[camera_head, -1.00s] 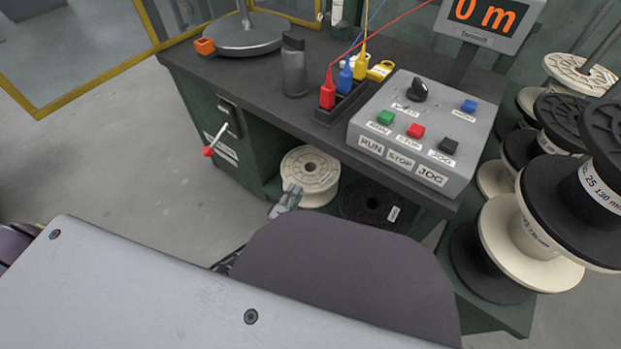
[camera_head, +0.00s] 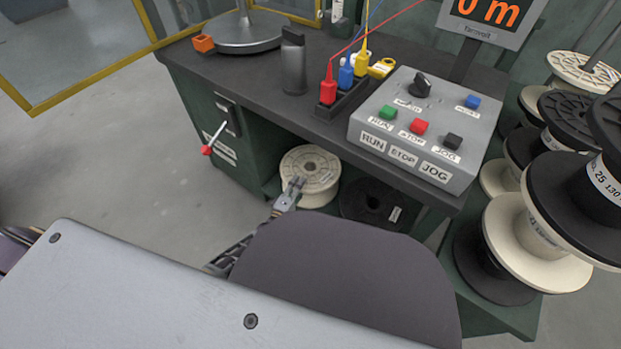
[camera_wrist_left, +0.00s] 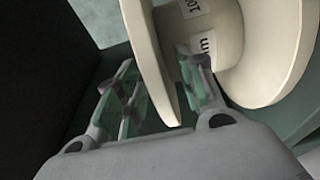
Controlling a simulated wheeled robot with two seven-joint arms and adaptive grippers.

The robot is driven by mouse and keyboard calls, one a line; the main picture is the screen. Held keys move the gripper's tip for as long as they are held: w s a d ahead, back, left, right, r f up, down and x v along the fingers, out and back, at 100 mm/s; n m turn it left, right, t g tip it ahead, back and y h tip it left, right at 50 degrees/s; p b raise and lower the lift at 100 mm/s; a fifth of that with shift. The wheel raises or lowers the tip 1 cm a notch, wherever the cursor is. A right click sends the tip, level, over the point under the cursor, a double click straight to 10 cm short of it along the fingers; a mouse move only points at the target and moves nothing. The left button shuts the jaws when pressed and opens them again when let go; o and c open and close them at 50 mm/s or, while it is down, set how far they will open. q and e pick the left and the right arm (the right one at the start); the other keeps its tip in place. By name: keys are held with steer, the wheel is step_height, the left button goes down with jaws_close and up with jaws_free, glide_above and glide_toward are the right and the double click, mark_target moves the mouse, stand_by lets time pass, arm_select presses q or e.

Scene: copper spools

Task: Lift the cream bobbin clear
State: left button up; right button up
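The cream bobbin (camera_head: 310,168) stands on the lower shelf under the bench, its round flange facing out. In the left wrist view its near flange (camera_wrist_left: 149,60) and labelled barrel (camera_wrist_left: 215,35) show large. My left gripper (camera_head: 294,187) is at the bobbin's lower front in the head view. In the left wrist view the gripper (camera_wrist_left: 160,82) is open, with the near flange's edge between its fingers. One finger is outside the flange, with a gap; the other is between the flanges, close to the near one. My right gripper is not in view.
A black spool (camera_head: 372,204) sits right of the bobbin on the shelf. The bench top (camera_head: 250,85) overhangs both. A red-knobbed lever (camera_head: 213,138) sticks out at left. Stacked spools (camera_head: 540,230) stand at right. The floor (camera_head: 110,150) at left is clear.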

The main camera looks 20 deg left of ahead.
arm_select(q)
steer(key=shift+w+d, duration=0.15)
steer(key=shift+w, duration=0.65)
steer(key=shift+c, duration=0.4)
jaws_close()
steer(key=shift+r, duration=0.1)
